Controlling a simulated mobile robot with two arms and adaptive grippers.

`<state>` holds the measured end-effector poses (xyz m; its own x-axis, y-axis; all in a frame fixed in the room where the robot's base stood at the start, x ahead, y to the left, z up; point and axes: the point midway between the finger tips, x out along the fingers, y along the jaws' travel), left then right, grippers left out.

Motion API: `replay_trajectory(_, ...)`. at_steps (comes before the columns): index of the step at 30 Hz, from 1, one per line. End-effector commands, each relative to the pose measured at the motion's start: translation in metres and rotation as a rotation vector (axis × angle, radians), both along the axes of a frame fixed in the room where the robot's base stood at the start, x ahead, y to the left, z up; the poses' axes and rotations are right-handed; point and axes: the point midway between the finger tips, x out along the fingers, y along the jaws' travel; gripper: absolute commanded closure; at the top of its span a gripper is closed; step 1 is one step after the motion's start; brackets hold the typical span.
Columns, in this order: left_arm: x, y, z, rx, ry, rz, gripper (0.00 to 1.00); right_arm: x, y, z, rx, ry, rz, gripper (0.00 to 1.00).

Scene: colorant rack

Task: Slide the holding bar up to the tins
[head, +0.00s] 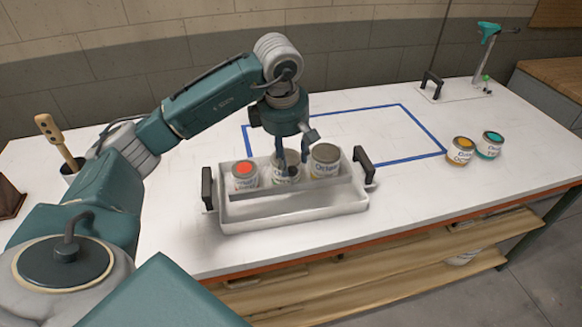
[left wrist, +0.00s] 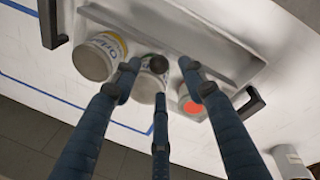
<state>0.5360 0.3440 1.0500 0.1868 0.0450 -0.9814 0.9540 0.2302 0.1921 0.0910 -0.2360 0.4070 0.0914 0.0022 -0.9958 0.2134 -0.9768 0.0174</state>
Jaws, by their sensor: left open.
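A white tray (head: 295,215) with black handles stands on the white table. Three tins stand in a row in its back part: a red-topped tin (head: 245,175), a middle tin (head: 278,172) and a grey-topped tin (head: 325,161). The pale holding bar (head: 310,190) runs lengthwise in front of the tins; whether it touches them I cannot tell. My left gripper (head: 293,160) hangs open over the middle tin and partly hides it. In the left wrist view its three spread fingers (left wrist: 160,88) reach down around the middle tin and the bar.
A yellow-topped tin (head: 460,151) and a teal-topped tin (head: 489,145) stand at the right. Behind the tray, blue tape (head: 415,117) outlines a clear area. A teal-headed stand (head: 488,45) is at the back right. A brush in a holder (head: 62,145) stands at the left.

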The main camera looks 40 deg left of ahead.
Motion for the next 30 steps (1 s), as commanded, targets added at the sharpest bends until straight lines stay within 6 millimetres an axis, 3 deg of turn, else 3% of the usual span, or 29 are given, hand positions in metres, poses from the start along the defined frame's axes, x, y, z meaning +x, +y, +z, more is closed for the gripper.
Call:
replay_trajectory(3, -0.004, -0.001, 0.026, 0.000, -0.005, -0.001, 0.58, 0.000, 0.001, 0.000, 0.001, 0.000, 0.000, 0.60)
replay_trajectory(9, -0.010, -0.002, 0.053, 0.000, -0.002, 0.000, 0.58, 0.000, 0.001, 0.000, 0.001, 0.000, -0.001, 0.60)
replay_trajectory(20, -0.012, -0.003, 0.060, 0.000, 0.000, 0.000, 0.58, 0.000, 0.001, 0.000, 0.001, 0.000, -0.001, 0.60)
replay_trajectory(23, -0.011, -0.004, 0.058, -0.004, -0.001, -0.004, 0.72, 0.000, 0.001, 0.000, 0.001, 0.000, -0.001, 0.60)
replay_trajectory(26, -0.002, -0.024, 0.045, -0.051, -0.023, -0.046, 0.92, 0.000, 0.001, -0.003, 0.001, 0.000, -0.001, 0.60)
replay_trajectory(27, 0.004, -0.040, 0.035, -0.091, -0.044, -0.078, 1.00, 0.000, 0.002, -0.004, 0.002, -0.001, -0.001, 0.60)
replay_trajectory(29, 0.016, -0.074, 0.018, -0.176, -0.086, -0.141, 1.00, 0.001, 0.002, -0.007, 0.002, -0.002, -0.001, 0.60)
replay_trajectory(30, 0.025, -0.103, 0.006, -0.250, -0.124, -0.188, 1.00, 0.001, 0.003, -0.009, 0.003, -0.001, -0.001, 0.60)
